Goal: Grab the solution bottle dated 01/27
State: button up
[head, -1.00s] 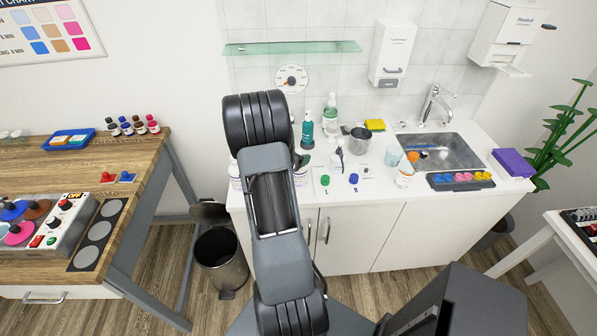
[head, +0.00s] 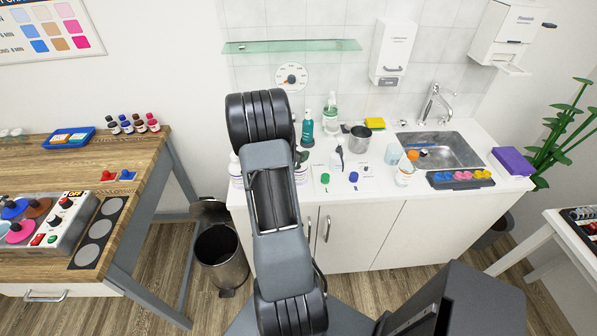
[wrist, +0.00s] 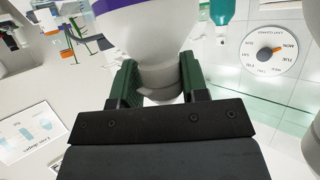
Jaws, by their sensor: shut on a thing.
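In the wrist view, my gripper (wrist: 159,80) is shut on the narrow neck of a white bottle (wrist: 150,28) with a purple band. One dark green finger presses on each side of the neck. No date on it can be read. In the head view, my arm hides most of the gripper. A white bottle (head: 235,170) shows left of the arm, and part of another white bottle (head: 301,174) shows just right of it. I cannot tell for sure from this view which one is held. A white bottle with an orange cap (head: 405,171) stands farther right.
Teal bottle (head: 307,127), clear pump bottle (head: 331,112), metal mug (head: 359,138), cup (head: 393,153) and sink (head: 447,151) crowd the counter. A round dial (wrist: 270,51) hangs on the wall behind. A bin (head: 221,257) stands on the floor at left.

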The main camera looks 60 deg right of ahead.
grip_shut()
jog(key=shift+r, duration=0.15)
